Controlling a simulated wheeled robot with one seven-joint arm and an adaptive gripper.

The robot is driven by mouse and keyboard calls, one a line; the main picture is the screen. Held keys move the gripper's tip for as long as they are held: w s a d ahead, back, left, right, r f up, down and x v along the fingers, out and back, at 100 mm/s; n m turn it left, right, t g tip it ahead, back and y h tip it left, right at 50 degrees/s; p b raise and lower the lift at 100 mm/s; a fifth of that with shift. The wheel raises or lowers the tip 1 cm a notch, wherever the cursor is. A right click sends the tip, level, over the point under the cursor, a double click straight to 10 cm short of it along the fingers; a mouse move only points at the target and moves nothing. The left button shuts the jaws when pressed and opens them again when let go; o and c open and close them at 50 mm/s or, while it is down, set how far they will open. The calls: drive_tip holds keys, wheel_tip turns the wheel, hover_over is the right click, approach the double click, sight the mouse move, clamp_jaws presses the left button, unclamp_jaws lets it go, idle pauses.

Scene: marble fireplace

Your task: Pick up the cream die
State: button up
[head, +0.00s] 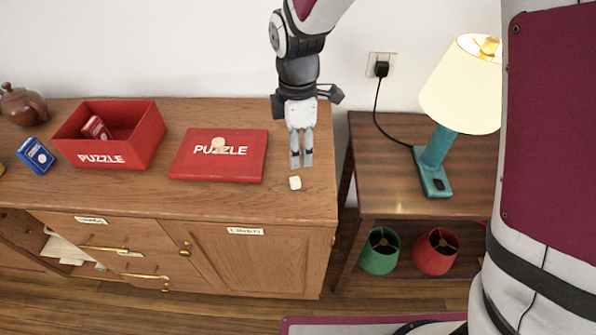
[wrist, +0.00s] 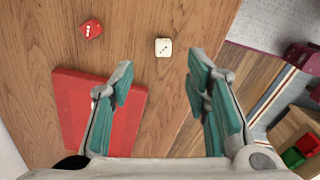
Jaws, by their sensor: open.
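The cream die (head: 295,183) lies on the wooden sideboard top near its right front, right of the red puzzle lid. In the wrist view the cream die (wrist: 163,47) shows dark pips and lies beyond the fingertips, roughly in line with the gap between them. My gripper (head: 301,165) points down just behind the die in the head view, apart from it. In the wrist view my gripper (wrist: 161,72) is open, with nothing between its teal finger pads.
A small red die-like object (wrist: 92,28) lies left of the cream die in the wrist view. The red box (head: 140,152) stands farther left. The sideboard's right edge is close; a lamp (head: 440,150) stands beyond.

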hover_over(295, 180)
drive_tip(key=f, duration=0.4)
drive_tip(key=shift+w+d+f, duration=0.25)
drive_tip(key=shift+w+d, duration=0.05)
drive_tip(key=shift+w, duration=0.05)
drive_tip(key=shift+s+a+f, duration=0.15)
drive_tip(key=shift+f, duration=1.2)
drive_tip(key=shift+s+a+f, duration=0.1)
drive_tip(key=shift+s+f, duration=0.05)
drive_tip(key=shift+f, duration=1.15)
drive_tip(key=c, duration=0.9)
